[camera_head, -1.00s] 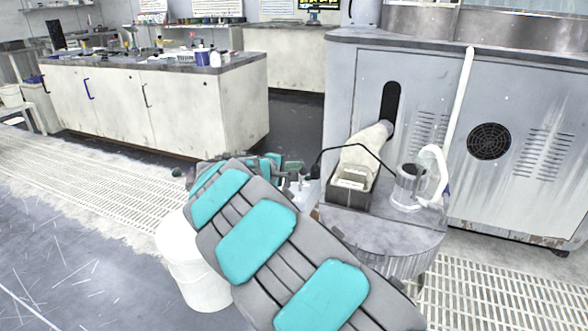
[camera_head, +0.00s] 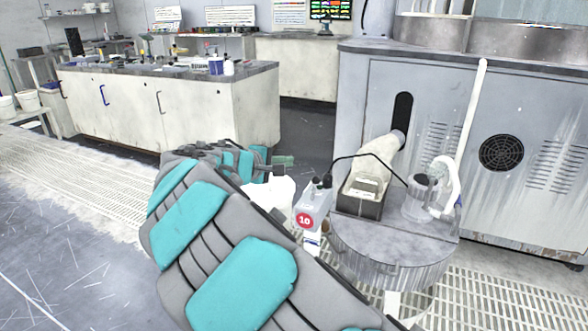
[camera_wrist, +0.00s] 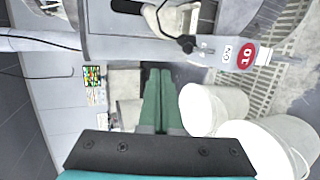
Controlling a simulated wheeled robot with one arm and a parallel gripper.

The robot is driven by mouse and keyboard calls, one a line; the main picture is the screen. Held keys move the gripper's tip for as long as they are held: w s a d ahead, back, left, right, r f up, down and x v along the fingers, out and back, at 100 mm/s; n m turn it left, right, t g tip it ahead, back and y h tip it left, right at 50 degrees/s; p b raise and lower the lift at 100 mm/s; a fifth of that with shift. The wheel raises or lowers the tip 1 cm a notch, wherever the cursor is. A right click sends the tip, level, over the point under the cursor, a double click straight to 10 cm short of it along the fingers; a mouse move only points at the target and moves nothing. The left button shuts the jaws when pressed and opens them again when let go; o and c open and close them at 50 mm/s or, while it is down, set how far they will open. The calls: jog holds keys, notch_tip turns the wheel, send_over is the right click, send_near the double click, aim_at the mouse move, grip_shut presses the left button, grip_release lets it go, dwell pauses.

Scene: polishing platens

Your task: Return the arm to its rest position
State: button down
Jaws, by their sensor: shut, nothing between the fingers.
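My arm, grey with teal pads, fills the lower middle of the head view. It folds back, and its far end points right. My gripper (camera_head: 283,164) is at that far end, in front of the dark floor gap between the bench and the grey machine. In the wrist view the gripper's two green fingers (camera_wrist: 158,100) lie side by side, shut, with nothing between them. The gripper appears clear of everything around it.
A round grey stand (camera_head: 392,248) at right carries a bin with a pale hose (camera_head: 362,202). A small box with a red 10 label (camera_head: 312,207) is beside it. White buckets (camera_wrist: 213,108) are close by. A white bench (camera_head: 190,112) stands behind; floor at left is clear.

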jog(key=shift+s+a+r, duration=0.25)
jog(key=shift+s+r, duration=0.2)
jog(key=s+d+m+g+h, duration=0.1)
jog(key=s+d+m+g, duration=0.15)
jog(key=d, duration=0.65)
jog(key=s+d+m+g, duration=0.2)
jog(key=s+d, duration=0.2)
jog(key=d, duration=0.4)
jog(key=s+d+f+m+g, duration=0.4)
jog(key=s+d+f, duration=0.1)
jog(key=s+d, duration=0.65)
jog(key=s+d+f+m+g+y, duration=0.1)
jog(key=s+f+m+g+y, duration=0.3)
jog(key=s, duration=1)
jog(key=s+a+f+y, duration=0.2)
jog(key=s+a+f, duration=0.1)
jog(key=s, duration=0.4)
jog(key=s+a+f+g+y, duration=0.1)
jog(key=s+a+f+y, duration=0.1)
jog(key=s, duration=0.6)
jog(key=shift+a+f, duration=0.8)
